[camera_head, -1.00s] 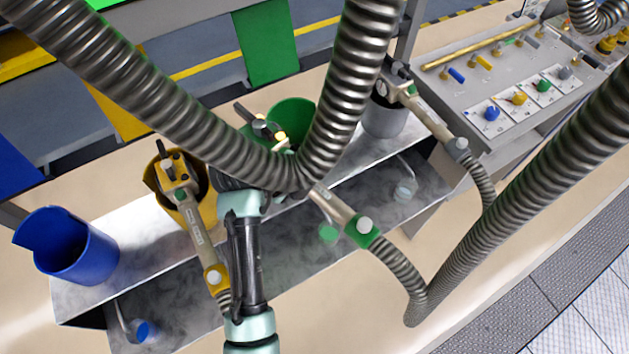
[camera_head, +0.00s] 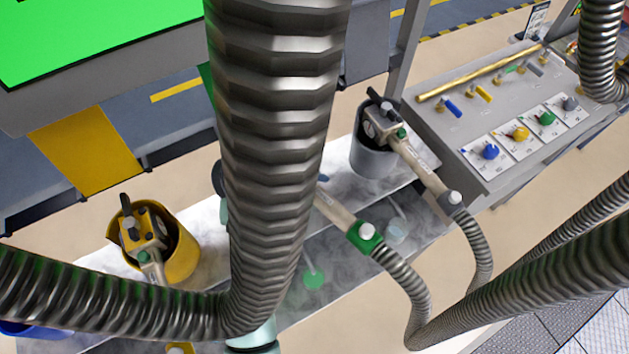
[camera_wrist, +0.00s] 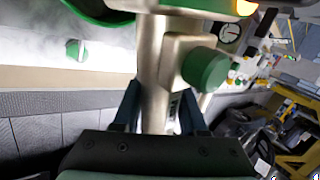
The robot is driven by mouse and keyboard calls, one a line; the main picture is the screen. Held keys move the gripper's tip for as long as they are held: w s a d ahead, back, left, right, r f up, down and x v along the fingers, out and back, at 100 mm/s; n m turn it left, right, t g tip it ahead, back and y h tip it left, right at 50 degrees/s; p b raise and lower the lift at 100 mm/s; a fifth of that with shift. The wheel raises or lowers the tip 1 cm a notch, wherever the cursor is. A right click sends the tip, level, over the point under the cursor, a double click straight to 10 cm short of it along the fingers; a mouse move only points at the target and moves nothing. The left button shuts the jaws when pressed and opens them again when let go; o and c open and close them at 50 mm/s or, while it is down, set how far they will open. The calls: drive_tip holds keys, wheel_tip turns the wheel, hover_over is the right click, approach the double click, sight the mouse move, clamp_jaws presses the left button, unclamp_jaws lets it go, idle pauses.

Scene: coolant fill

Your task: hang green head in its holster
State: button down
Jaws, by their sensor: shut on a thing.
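The green head (camera_head: 338,210) is a beige metal nozzle with a green collar and a corrugated hose at its tail. In the wrist view its body (camera_wrist: 152,75) runs between the two dark fingers of my gripper (camera_wrist: 158,112), which is shut on it. A round green knob shows on the head's side. In the head view my gripper and the head's front end are hidden behind a thick hose. The rim of the green holster (camera_wrist: 98,12) shows at the top left of the wrist view, beyond the head. The holster is hidden in the head view. I cannot tell their exact gap.
A yellow holster (camera_head: 183,255) with its yellow head stands left. A grey holster (camera_head: 372,158) with its head stands right, close to the green head. A thick hose (camera_head: 270,130) crosses the middle. A control panel (camera_head: 500,110) with coloured knobs stands at the right.

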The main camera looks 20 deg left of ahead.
drive_tip(key=shift+w+f+b, duration=0.1)
drive_tip(key=shift+f+b, duration=2.7)
drive_tip(key=shift+f, duration=0.15)
drive_tip(key=shift+f+b, duration=1.9)
drive_tip(key=shift+b, duration=0.2)
idle(0.5)
drive_tip(key=shift+c, duration=1.9)
unclamp_jaws()
drive_tip(key=b+v, duration=0.2)
drive_tip(key=v, duration=1.1)
